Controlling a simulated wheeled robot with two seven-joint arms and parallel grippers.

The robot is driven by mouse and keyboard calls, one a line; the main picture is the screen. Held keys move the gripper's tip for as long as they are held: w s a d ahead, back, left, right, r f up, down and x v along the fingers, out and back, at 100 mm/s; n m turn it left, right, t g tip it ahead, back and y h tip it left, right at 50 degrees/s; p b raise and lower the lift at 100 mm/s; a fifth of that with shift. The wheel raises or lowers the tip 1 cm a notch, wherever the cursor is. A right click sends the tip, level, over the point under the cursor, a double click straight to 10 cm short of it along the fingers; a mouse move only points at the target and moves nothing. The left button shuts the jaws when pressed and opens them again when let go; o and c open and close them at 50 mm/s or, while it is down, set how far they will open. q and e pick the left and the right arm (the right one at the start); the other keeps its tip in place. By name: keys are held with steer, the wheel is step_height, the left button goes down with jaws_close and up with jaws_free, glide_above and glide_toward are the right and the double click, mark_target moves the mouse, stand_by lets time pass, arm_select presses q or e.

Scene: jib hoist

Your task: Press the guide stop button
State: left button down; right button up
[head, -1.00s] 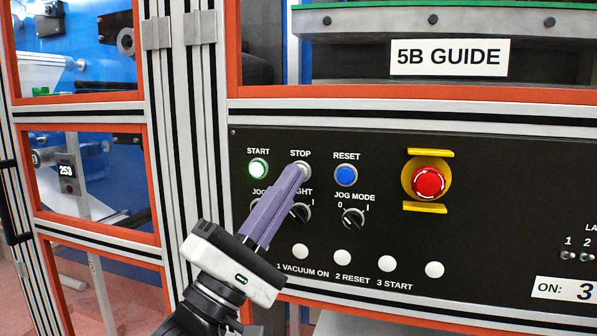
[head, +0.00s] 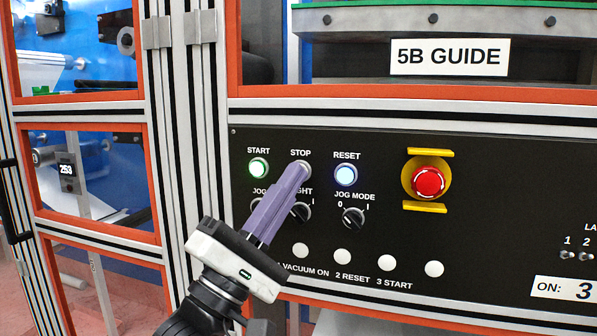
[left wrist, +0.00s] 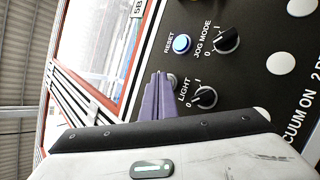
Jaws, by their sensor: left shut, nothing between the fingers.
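The black control panel carries a STOP button (head: 304,170) under its label, mostly hidden behind my left gripper's fingertips. My left gripper (head: 299,172) is shut and empty, its purple fingers together and their tips at the button. Whether they touch or press it cannot be told. In the left wrist view the shut fingers (left wrist: 160,80) cover most of the button, with only a bit of its rim (left wrist: 172,80) showing. The START button (head: 258,169) to its left glows green. The RESET button (head: 346,174) to its right glows pale blue. My right gripper is not in view.
A red emergency stop (head: 428,182) with yellow guards stands out to the right. Below are the JOG MODE knob (head: 353,217), the LIGHT knob (head: 301,212) and several white round caps (head: 342,256). Orange-framed windows and aluminium posts surround the panel.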

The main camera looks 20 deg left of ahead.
arm_select(q)
steer(key=shift+s, duration=0.1)
stand_by(0.3)
steer(key=shift+s, duration=0.7)
steer(key=s+p, duration=0.1)
steer(key=s, duration=0.4)
steer(key=shift+a, duration=0.15)
stand_by(0.4)
